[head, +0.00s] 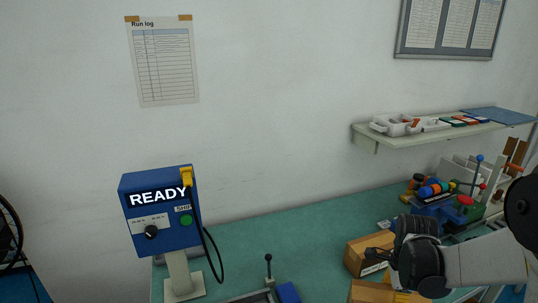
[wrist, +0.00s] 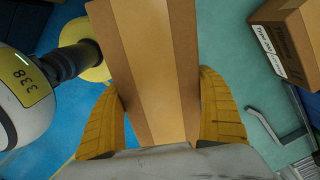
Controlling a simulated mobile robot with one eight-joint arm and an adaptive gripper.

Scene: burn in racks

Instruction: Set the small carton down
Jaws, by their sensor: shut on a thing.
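My gripper (wrist: 163,108) has yellow ribbed fingers on both sides of a small brown carton (wrist: 150,50) with a lighter tape strip. It is shut on this carton, which stretches away from the fingers past the top of the wrist view. The wrist view does not clearly show whether the carton touches a surface.
Another carton (wrist: 289,38) with a printed label stands on the green worktop (wrist: 222,30); it also shows in the head view (head: 363,258). A grey metal handle (wrist: 268,125) lies near it. A blue READY unit (head: 158,212) stands left. A shelf (head: 400,141) projects above the cluttered right end.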

